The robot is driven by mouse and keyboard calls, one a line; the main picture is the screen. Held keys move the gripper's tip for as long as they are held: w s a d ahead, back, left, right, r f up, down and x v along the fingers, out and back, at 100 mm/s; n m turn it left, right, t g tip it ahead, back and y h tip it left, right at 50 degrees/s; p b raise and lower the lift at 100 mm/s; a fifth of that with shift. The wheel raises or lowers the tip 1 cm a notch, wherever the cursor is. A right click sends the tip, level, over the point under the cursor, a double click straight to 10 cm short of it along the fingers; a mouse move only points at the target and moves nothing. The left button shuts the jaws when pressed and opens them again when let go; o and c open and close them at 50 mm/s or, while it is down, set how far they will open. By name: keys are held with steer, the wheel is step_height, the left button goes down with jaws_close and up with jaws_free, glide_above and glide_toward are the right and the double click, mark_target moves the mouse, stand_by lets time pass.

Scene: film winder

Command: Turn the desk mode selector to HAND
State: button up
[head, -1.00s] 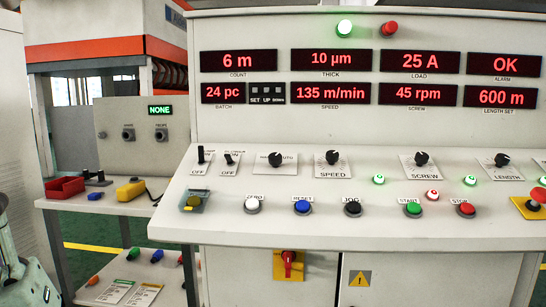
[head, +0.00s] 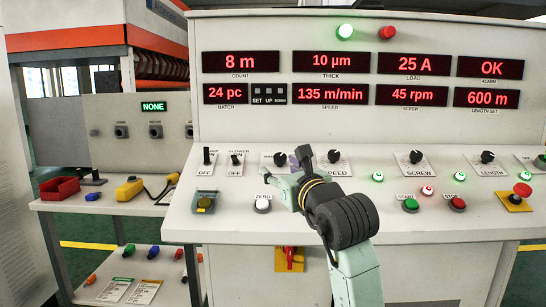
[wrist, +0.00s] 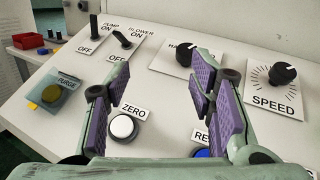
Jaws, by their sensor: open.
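The mode selector is a black knob (head: 280,158) on a white plate on the sloping desk, left of the SPEED knob. In the wrist view the selector (wrist: 184,56) stands beyond the right finger, which covers part of its plate and label; only the start of the label shows. I cannot tell surely which way its pointer is turned. My gripper (head: 289,172) is open and empty above the desk, in front of the selector. In the wrist view my gripper (wrist: 161,82) has its purple-padded fingers wide apart, with the selector ahead and to the right of their middle.
The SPEED knob (wrist: 275,74) stands close right of the selector. PUMP (wrist: 94,28) and BLOWER (wrist: 122,38) levers stand left. The white ZERO button (wrist: 123,127) and blue RESET button (wrist: 201,153) lie below. A red emergency button (head: 522,190) is far right.

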mark_target(281, 158)
steer(key=d, duration=0.1)
steer(key=d+h, duration=0.1)
steer(key=shift+w+d+f+m, duration=0.1)
steer(key=shift+w+d+m, duration=0.2)
steer(key=shift+d+m, duration=0.1)
steer(key=shift+w+d+h, duration=0.2)
steer(key=shift+w+h, duration=0.05)
steer(key=shift+h, duration=0.05)
steer(key=p+x, duration=0.2)
steer(key=x, duration=0.8)
steer(key=shift+w+a+p, duration=0.15)
steer(key=shift+p, duration=0.25)
steer(key=shift+c, duration=0.5)
steer(key=c, duration=1.1)
